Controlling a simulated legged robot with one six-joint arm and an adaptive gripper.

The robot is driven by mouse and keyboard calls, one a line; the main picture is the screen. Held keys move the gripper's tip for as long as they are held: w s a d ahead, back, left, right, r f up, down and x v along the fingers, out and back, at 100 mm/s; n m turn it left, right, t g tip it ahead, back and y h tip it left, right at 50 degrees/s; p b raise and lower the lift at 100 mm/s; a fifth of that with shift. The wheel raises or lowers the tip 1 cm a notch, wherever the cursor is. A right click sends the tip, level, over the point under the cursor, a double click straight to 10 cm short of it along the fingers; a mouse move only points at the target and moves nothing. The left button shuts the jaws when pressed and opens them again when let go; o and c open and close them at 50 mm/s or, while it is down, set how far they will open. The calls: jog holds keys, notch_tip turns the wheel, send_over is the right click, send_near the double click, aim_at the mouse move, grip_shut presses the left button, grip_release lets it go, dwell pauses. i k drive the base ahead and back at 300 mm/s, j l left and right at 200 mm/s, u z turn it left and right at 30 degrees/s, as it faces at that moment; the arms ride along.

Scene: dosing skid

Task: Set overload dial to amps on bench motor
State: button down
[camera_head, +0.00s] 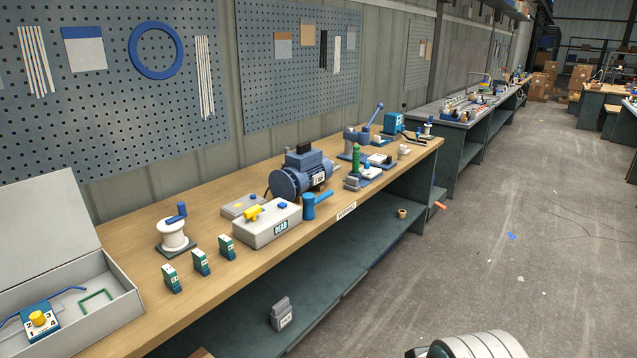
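A small blue and white unit (40,332) with a yellow dial knob (37,318) and numbers around it sits in the open grey box at the lower left. It looks like the overload dial; its exact setting is too small to read. The blue-grey bench motor (318,163) lies on the wooden bench near the middle, with a black box on top and a round flange facing left. A small white plate (319,180) is on its side, its text unreadable here. My gripper is not in view.
The floor (500,240) to the right is mostly clear.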

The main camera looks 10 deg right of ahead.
aim_at(37, 317)
jog(key=u, duration=1.8)
jog(key=i+l, duration=0.1)
jog(key=i, duration=0.7)
jog(key=i+l, duration=0.1)
jog(key=i, duration=0.7)
jog(key=j+u, duration=0.05)
